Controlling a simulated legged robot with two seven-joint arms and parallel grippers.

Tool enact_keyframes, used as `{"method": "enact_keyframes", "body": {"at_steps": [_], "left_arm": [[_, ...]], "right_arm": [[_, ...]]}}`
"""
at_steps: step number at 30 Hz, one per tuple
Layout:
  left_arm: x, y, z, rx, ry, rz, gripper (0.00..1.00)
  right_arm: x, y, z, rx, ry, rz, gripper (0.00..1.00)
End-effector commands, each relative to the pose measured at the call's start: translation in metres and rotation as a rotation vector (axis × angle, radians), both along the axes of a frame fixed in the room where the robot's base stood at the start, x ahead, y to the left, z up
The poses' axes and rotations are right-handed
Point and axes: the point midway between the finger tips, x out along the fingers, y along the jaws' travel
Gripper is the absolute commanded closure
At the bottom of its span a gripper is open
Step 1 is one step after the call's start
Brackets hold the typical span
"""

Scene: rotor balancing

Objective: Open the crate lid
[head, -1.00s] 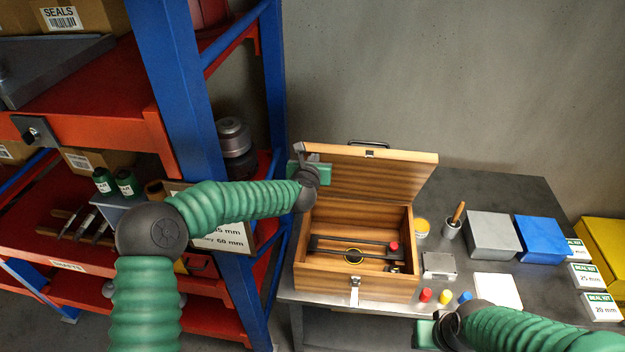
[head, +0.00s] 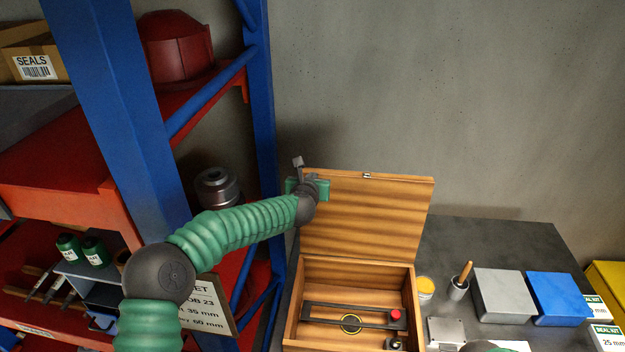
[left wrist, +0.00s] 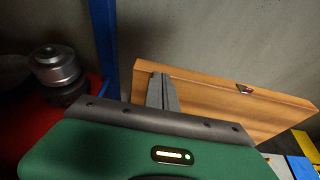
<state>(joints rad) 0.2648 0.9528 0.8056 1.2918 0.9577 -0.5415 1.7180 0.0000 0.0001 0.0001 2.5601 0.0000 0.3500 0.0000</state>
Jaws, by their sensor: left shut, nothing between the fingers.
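The wooden crate (head: 292,318) stands on the dark table with its lid (head: 372,215) raised, close to upright at the back. My left gripper (head: 299,163) is shut and empty at the lid's upper left corner. In the left wrist view its fingers (left wrist: 162,88) are together beside the lid (left wrist: 225,104); I cannot tell whether they touch it.
A blue and red shelf rack (head: 120,110) stands close on the left, beside my left arm. On the table right of the crate are a yellow tin (head: 426,287), a brush cup (head: 459,288), a grey box (head: 503,294) and a blue box (head: 557,298). A grey wall is behind.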

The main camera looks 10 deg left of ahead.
Motion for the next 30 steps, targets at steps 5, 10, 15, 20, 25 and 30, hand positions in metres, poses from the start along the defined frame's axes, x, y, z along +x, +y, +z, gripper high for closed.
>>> {"method": "enact_keyframes", "body": {"at_steps": [5,10,15,20,25,30], "left_arm": [[0.0,0.0,0.0,0.0,0.001,0.0,1.0],[0.0,0.0,-0.001,0.0,0.001,0.0,1.0],[-0.016,0.0,0.003,0.001,-0.003,-0.001,1.0],[-0.057,0.0,0.016,0.006,-0.004,0.0,1.0],[-0.102,0.0,0.036,0.007,-0.005,0.001,1.0],[-0.136,0.0,0.053,0.005,-0.003,0.002,1.0]], "right_arm": [[0.0,0.0,0.0,0.0,0.0,0.0,0.68],[0.0,0.0,-0.001,0.0,0.0,0.0,0.68],[0.0,0.0,-0.016,0.0,0.0,0.0,0.68],[0.0,0.0,-0.04,0.0,0.0,0.0,0.68],[0.0,0.0,-0.056,0.0,0.0,0.0,0.68],[0.0,0.0,-0.063,0.0,0.0,0.0,0.68]]}}
